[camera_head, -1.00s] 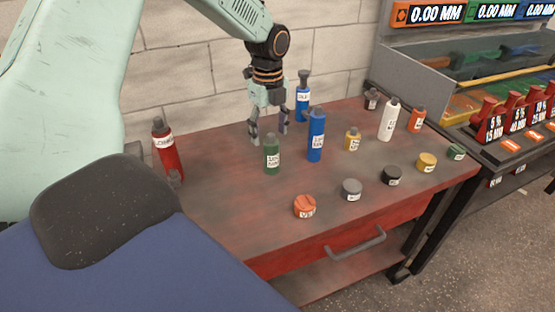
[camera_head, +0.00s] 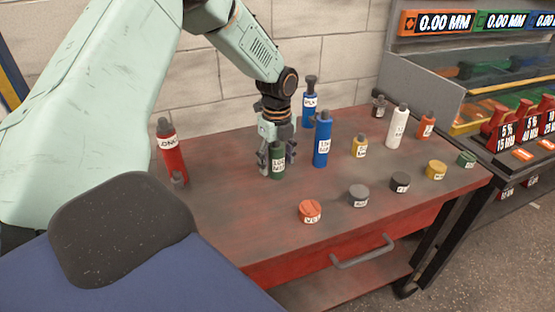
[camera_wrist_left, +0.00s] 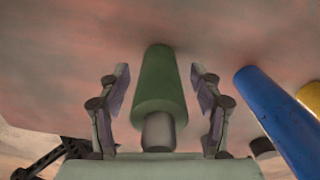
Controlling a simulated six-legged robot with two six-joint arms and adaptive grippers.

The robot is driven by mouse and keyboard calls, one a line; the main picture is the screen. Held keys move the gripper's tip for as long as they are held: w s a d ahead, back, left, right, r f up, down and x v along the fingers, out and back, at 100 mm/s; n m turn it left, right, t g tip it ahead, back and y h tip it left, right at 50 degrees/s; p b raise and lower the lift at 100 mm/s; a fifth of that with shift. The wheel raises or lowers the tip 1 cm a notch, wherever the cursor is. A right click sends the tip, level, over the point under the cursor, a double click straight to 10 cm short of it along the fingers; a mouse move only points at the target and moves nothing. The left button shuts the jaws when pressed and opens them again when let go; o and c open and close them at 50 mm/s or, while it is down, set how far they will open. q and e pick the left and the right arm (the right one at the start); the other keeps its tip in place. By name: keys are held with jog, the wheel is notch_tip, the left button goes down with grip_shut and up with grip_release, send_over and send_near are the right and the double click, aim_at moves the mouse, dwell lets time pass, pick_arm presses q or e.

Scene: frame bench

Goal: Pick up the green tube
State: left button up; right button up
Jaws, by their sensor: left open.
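The green tube (camera_head: 277,163) stands upright on the red bench, with a white label and a grey cap. My left gripper (camera_head: 276,158) has come down over it from behind. In the left wrist view the green tube (camera_wrist_left: 158,85) stands between the two open fingers (camera_wrist_left: 160,95), with a visible gap on each side. The fingers do not touch it. My right gripper is not in view.
A tall blue tube (camera_head: 322,140) stands close to the right of the green tube. It also shows in the wrist view (camera_wrist_left: 275,110). A red bottle (camera_head: 171,155) stands to the left. Several small jars and bottles, like the orange jar (camera_head: 310,211), occupy the bench (camera_head: 230,210) to the right.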

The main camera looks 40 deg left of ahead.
pick_arm(q)
jog(key=shift+a, duration=0.15)
jog(key=shift+c, duration=0.5)
jog(key=shift+s+r, duration=0.1)
jog(key=c, duration=0.5)
grip_shut()
